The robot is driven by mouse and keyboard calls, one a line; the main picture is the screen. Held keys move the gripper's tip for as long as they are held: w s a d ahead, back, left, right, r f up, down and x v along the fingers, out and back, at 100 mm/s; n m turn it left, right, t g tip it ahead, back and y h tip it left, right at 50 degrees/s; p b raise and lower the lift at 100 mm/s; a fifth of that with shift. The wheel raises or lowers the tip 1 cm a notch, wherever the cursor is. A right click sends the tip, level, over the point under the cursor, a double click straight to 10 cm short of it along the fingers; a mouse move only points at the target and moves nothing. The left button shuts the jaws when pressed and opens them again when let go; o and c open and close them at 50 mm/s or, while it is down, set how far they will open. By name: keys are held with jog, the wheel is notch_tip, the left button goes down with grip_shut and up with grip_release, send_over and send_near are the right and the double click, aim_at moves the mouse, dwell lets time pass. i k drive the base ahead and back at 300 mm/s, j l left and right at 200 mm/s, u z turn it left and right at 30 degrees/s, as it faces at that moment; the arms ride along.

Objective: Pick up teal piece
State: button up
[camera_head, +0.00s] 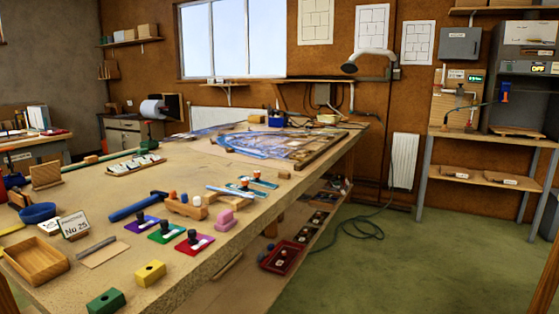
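Two small flat teal pieces lie on the workbench (215,262), right of its middle and close to its right edge. The nearer teal piece (250,192) has a small knob-like thing on it, and a pale rod lies across or beside it. The farther teal piece (268,184) lies just behind. A green square piece (158,237) with a black knob lies nearer, between a purple piece (132,227) and a red piece (185,248). I cannot tell which teal piece the task means. My gripper is not in this view.
A wooden block holder (185,209) and a blue-handled tool (128,212) lie left of the teal pieces. A pink block (226,220) is in front. A leaded panel (270,143) lies behind. A wooden tray (36,262) sits front left. Green floor (400,270) is open at right.

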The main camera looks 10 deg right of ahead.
aim_at(245, 183)
jog(key=i+l+u, duration=0.15)
jog(key=i+l, duration=0.65)
jog(key=i+l+u, duration=0.15)
jog(key=i+l, duration=0.65)
